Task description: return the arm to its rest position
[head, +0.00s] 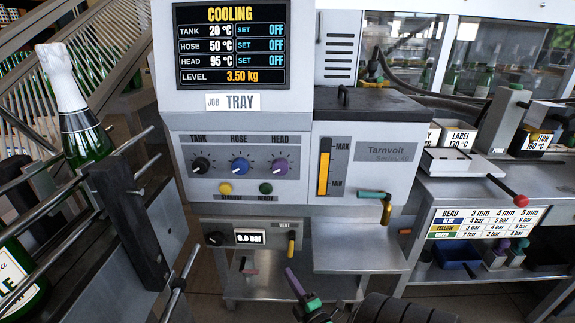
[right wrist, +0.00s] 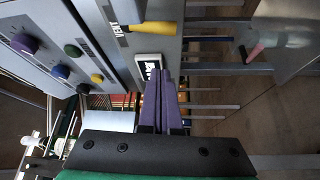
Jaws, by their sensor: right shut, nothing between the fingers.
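My right gripper (head: 290,271) shows at the bottom middle of the head view, with purple fingers and a green part behind them. It is in front of the lower part of the grey machine (head: 300,190), below the pressure display. In the right wrist view its two purple fingers (right wrist: 164,75) lie together, shut and empty. The display (right wrist: 150,62) and the yellow vent lever (right wrist: 153,28) appear beyond the fingertips. Part of my dark arm shows at the bottom edge of the head view. My left gripper is not in view.
A rack (head: 125,225) with rods stands at the left, with a green bottle with a white foil top (head: 62,85). A side bench (head: 480,190) with a red-knobbed lever (head: 520,200) is at the right. A steel shelf (head: 355,258) juts out beneath the machine.

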